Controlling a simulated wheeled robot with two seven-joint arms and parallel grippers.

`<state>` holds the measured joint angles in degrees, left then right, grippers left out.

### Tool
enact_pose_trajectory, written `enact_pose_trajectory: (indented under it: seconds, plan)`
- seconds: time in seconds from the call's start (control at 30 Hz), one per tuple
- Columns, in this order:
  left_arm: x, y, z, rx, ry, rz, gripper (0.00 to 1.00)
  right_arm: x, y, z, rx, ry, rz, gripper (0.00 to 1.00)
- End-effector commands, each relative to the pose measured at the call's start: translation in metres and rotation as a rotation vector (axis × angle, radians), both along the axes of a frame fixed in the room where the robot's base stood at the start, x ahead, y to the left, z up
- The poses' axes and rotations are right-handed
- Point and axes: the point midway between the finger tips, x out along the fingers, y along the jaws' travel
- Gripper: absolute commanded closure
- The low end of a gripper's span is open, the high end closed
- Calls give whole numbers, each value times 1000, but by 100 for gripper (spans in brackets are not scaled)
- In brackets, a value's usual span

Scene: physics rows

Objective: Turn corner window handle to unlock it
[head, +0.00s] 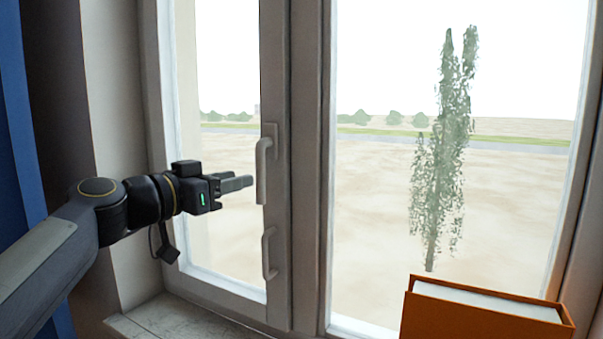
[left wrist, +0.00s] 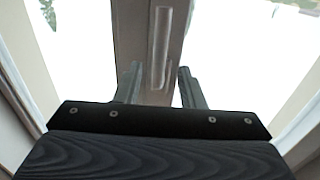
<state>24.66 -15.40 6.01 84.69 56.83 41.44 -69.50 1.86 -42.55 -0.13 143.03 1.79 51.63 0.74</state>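The window handle (head: 262,172) is a pale lever on the frame of the left window sash, its grip hanging straight down from its mount. My left gripper (head: 246,182) is just left of the grip, at about the height of its lower half, with its fingers pointing at it. In the left wrist view the two fingers (left wrist: 158,88) are spread apart with nothing held between them. The handle's grip (left wrist: 161,45) shows ahead, roughly in line with the gap. Whether a finger touches it cannot be told. My right gripper is not in view.
A fixed pull handle (head: 268,253) sits lower on the same sash frame. An orange book (head: 480,318) stands at the bottom right. The stone sill (head: 165,318) runs below the window. A blue curtain or panel (head: 20,150) hangs at the far left.

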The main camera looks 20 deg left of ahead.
Motion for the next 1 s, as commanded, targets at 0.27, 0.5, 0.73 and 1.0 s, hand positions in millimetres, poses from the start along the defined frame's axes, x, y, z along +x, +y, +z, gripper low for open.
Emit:
enact_pose_trajectory:
  seconds: [0.27,0.5,0.73,1.0]
  plan:
    - [40,-11,3,-1,4,-3,64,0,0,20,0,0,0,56]
    - [67,-19,1,-1,3,-2,64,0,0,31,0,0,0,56]
    - [71,-21,0,1,2,-2,64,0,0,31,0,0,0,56]
    - [71,-21,0,1,2,-2,85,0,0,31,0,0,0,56]
